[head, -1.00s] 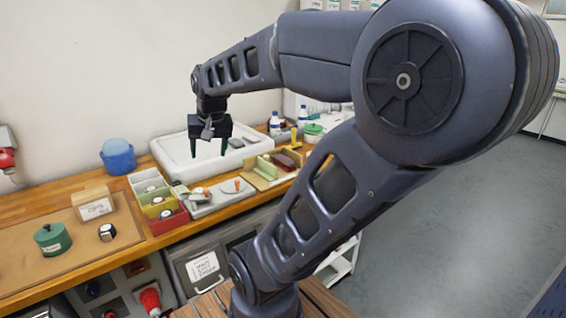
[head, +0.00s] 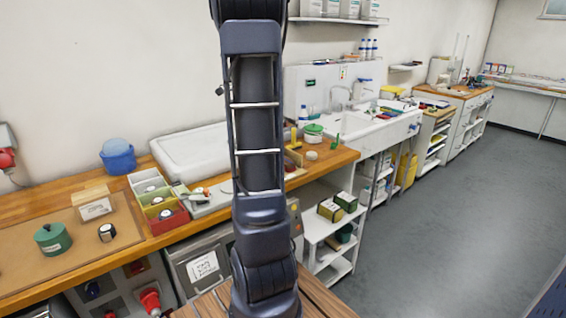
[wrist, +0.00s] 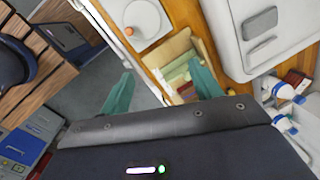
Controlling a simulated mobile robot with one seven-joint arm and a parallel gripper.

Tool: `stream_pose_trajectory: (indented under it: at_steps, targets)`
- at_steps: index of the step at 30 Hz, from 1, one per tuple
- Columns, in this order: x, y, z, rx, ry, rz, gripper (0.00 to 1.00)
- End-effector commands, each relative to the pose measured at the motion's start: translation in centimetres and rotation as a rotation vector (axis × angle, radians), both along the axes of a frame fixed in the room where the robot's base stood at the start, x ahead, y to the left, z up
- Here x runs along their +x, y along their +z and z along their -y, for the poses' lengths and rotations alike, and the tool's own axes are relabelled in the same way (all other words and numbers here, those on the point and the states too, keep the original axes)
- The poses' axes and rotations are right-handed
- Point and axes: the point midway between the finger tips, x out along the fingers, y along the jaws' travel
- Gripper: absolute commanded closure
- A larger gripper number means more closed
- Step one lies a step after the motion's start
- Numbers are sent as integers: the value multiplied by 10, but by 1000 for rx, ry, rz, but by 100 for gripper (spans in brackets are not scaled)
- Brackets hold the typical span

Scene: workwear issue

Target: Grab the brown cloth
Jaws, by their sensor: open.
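My gripper (wrist: 162,80) is open and empty in the wrist view, with its two green fingers apart over the worktop's edge. Beyond the right finger is a tan open box (wrist: 172,52) holding folded-looking green and pale pieces. I cannot pick out a brown cloth with certainty. In the head view my own arm stands upright across the middle of the worktop and hides that box and most of that stretch. The gripper's body does not show there.
A white tray (head: 190,150) lies on the wooden worktop (head: 25,208). Left of my arm are grey, yellow and red bins (head: 160,208), a green canister (head: 52,239) and a blue tub (head: 118,156). A white shelf cart (head: 335,229) stands below; open floor lies right.

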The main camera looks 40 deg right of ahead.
Motion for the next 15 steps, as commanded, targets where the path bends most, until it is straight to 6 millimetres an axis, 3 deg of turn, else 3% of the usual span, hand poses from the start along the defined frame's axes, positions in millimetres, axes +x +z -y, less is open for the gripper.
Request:
stream_pose_trajectory:
  at_steps: [6,15]
  targets:
    - [29,-32,69,44,-339,-58,36]
    - [52,-84,163,75,-799,-125,36]
